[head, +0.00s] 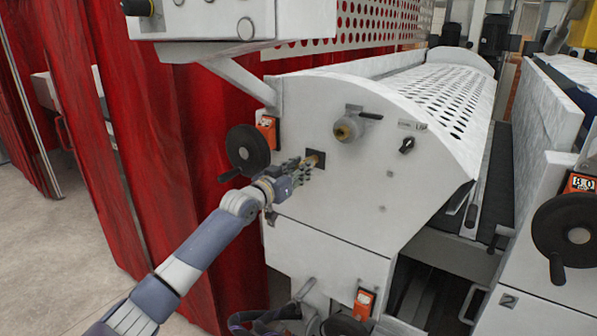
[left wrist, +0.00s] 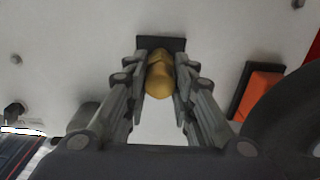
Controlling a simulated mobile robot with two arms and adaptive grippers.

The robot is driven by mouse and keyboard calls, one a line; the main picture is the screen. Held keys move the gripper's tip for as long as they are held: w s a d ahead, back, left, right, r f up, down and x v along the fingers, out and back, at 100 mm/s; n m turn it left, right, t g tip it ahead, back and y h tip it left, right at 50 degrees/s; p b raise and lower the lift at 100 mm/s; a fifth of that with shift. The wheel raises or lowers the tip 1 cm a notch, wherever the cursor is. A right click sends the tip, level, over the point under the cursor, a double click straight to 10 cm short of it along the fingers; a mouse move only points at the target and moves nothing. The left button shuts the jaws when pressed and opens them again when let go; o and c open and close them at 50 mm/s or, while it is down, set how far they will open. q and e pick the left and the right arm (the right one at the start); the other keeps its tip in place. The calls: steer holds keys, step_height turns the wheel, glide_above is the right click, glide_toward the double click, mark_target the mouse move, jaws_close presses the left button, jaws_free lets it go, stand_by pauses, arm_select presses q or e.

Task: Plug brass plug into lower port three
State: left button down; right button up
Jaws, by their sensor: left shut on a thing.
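My left gripper (head: 303,168) reaches in from the left to the white side panel (head: 345,205) of the machine. It is shut on the brass plug (head: 317,158), which points at a black square plate on the panel. In the left wrist view the brass plug (left wrist: 160,76) sits between the two fingers, in front of the black plate (left wrist: 162,44). The plug hides part of the plate, so I cannot tell whether it is inside an opening there.
A black handwheel (head: 247,150) and an orange indicator (head: 267,130) sit left of the gripper. A brass-ended fitting (head: 346,128) and a black knob (head: 407,145) are on the panel to the right. Red curtains (head: 190,130) hang at the left.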

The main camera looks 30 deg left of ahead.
arm_select(q)
steer(key=c, duration=1.3)
jaws_free()
steer(key=shift+s+a, duration=0.3)
steer(key=shift+s, duration=1.7)
steer(key=shift+s+a, duration=0.25)
steer(key=shift+s, duration=1.75)
steer(key=shift+s+a, duration=0.3)
steer(key=shift+s, duration=1.7)
